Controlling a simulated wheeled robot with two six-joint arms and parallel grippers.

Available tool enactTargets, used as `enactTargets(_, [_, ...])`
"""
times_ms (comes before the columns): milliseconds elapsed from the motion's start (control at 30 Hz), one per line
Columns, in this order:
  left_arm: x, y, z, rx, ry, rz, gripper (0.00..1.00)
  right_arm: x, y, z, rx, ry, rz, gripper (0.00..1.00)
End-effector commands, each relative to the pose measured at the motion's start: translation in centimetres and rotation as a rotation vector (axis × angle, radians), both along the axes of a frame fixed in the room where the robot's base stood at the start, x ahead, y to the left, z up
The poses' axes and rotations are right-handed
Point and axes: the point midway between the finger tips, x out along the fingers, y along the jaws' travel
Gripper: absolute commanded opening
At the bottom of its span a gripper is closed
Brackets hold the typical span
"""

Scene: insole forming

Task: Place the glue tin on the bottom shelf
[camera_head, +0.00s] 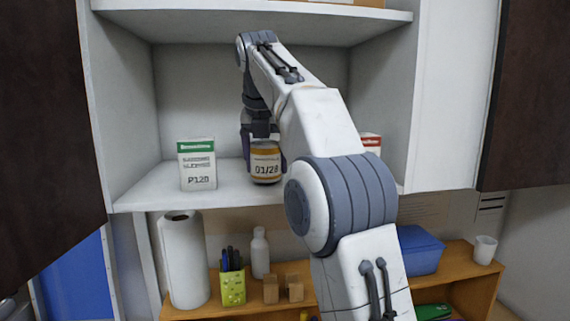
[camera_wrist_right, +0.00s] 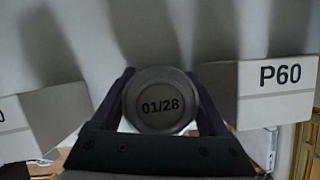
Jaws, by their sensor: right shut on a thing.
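In the right wrist view the tin's grey lid (camera_wrist_right: 160,100) sits between the two dark fingers of my right gripper (camera_wrist_right: 162,88). My left gripper is not in view.
A white-green P120 box (camera_head: 197,165) stands left of the tin. A white-red box (camera_head: 371,142), partly hidden by my arm, stands right; the wrist view shows a P60 box (camera_wrist_right: 275,88) close to the fingers. Cabinet doors stand open. A paper roll (camera_head: 184,262) is below.

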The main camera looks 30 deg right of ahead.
Motion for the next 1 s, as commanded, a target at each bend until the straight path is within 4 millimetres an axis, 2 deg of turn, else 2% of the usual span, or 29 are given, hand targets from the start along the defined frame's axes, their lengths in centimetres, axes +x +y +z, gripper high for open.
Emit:
enactTargets(133, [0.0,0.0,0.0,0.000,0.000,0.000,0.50,0.3,1.2,-0.6,-0.001,-0.002,0.017,0.06])
enactTargets(500, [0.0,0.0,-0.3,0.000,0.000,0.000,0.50,0.4,1.4,-1.1,0.000,-0.003,0.018,0.06])
enactTargets(533, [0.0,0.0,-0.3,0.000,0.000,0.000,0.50,0.4,1.4,-1.1,0.000,-0.001,0.017,0.82])
enactTargets(567, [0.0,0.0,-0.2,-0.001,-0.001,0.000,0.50,0.4,1.4,-1.0,-0.001,-0.002,0.017,0.93])
enactTargets(600, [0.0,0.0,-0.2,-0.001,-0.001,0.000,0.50,0.4,1.4,-1.0,0.000,-0.001,0.017,1.00])
enactTargets(900, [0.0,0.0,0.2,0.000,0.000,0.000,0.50,0.4,1.3,-0.5,-0.001,-0.002,0.017,1.00])
enactTargets(1000, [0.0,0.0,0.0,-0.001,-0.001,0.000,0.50,0.1,0.5,0.0,0.000,-0.003,0.004,1.00])
